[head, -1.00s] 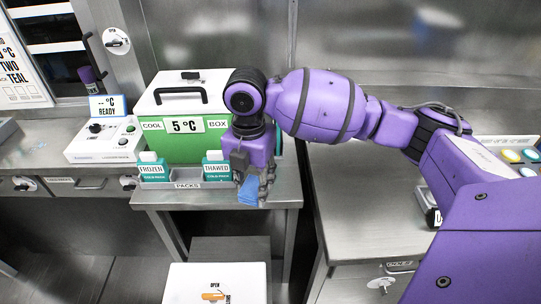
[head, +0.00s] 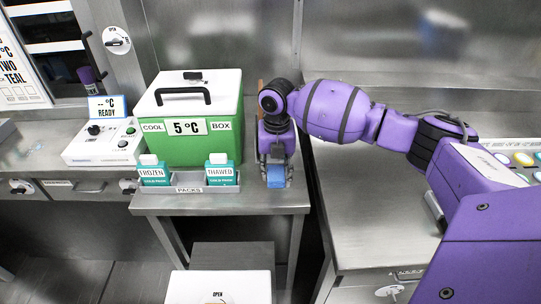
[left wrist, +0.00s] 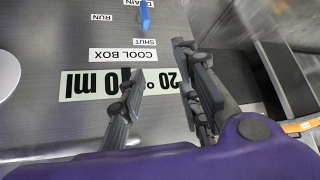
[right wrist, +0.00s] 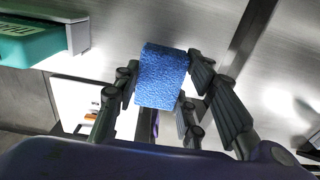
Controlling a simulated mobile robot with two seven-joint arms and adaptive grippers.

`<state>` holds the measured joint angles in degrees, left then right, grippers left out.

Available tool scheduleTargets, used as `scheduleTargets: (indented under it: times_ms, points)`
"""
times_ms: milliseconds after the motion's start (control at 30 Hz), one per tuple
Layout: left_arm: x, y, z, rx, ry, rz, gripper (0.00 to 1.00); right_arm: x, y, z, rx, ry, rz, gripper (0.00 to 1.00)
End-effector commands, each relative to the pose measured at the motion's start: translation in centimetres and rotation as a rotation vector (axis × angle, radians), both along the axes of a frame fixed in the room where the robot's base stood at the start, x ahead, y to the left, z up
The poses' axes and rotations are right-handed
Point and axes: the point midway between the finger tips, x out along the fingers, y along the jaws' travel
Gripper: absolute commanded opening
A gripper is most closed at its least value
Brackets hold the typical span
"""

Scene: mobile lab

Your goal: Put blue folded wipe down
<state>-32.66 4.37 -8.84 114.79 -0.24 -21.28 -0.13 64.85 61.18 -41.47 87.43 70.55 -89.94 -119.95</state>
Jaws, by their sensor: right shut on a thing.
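The blue folded wipe (head: 276,176) is between the fingers of my right gripper (head: 276,163), at the right end of the steel bench that carries the cool box. In the right wrist view the wipe (right wrist: 162,76) shows as a textured blue block, with fingers of the gripper (right wrist: 160,95) on both sides. The gripper is shut on it. The gap between wipe and bench top cannot be told. My left gripper (left wrist: 165,95) shows only in the left wrist view, its fingers apart with nothing between them.
The green and white cool box (head: 200,125) stands left of my right gripper. The packs tray (head: 222,189) with the frozen pack (head: 154,172) and thawed pack (head: 219,170) sits before it. Bare bench lies around the wipe. A gap separates this bench from the right counter (head: 365,200).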

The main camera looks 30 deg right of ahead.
Motion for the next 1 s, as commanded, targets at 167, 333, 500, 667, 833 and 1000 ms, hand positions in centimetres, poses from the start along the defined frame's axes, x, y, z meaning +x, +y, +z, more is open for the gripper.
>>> scheduleTargets:
  times_ms: [167,333,500,667,833,1000]
  points:
    - [-0.1,0.0,-0.1,0.000,0.002,0.000,0.31,0.5,-0.5,-0.9,0.001,0.000,0.000,0.14]
    - [0.0,0.0,-0.2,0.000,0.001,-0.001,0.31,0.8,-1.0,-3.0,0.002,0.004,0.000,0.14]
    - [0.4,-0.1,-0.1,-0.001,-0.007,-0.004,0.31,0.8,-1.1,-4.7,0.001,0.000,0.000,0.14]
    - [1.0,-0.2,0.1,-0.002,-0.017,-0.005,0.31,0.9,-1.1,-4.7,0.000,-0.001,0.000,0.14]
    - [0.9,-0.2,0.0,-0.002,-0.016,-0.005,0.31,0.8,-1.1,-5.0,0.000,0.000,0.000,0.14]
    - [0.7,-0.1,-0.1,-0.001,-0.011,-0.005,0.31,0.8,-1.1,-5.1,0.001,0.000,0.000,0.54]
